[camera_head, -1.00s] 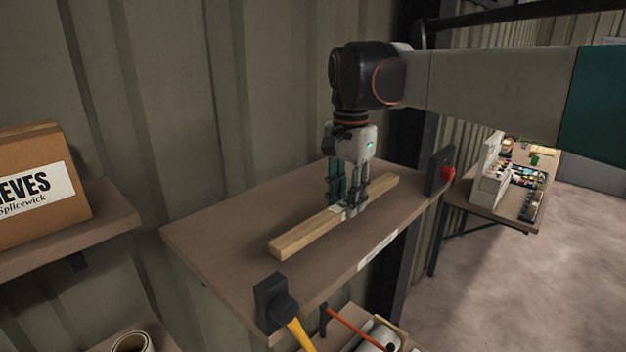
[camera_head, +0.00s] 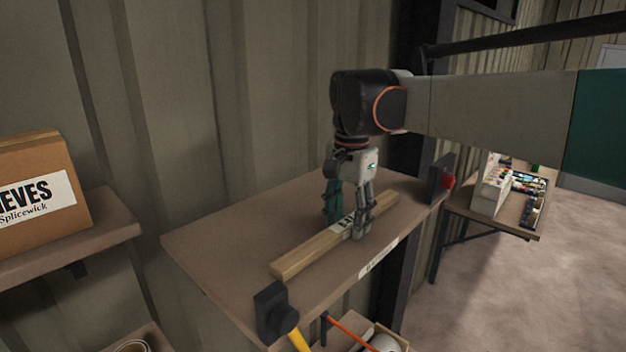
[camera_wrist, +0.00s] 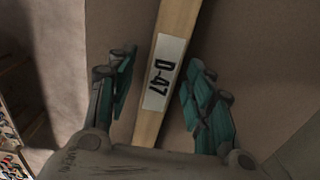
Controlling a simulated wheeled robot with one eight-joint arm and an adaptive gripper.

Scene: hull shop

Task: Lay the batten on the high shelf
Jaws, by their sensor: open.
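The batten (camera_head: 308,252) is a pale wooden bar lying flat on the brown shelf (camera_head: 225,238). In the wrist view the batten (camera_wrist: 176,32) has a white label (camera_wrist: 164,72) reading D-47. My gripper (camera_head: 347,226) points down over the batten, with its fingers at either side of it near the label. In the wrist view my gripper (camera_wrist: 158,92) is open, with a gap between each finger and the batten. The batten rests on the shelf.
A cardboard box (camera_head: 38,190) stands on another shelf (camera_head: 95,225) at left. A black bracket with a yellow handle (camera_head: 272,310) is at the shelf's front corner, and one with a red knob (camera_head: 440,180) at its right end. A cluttered table (camera_head: 515,212) stands behind right.

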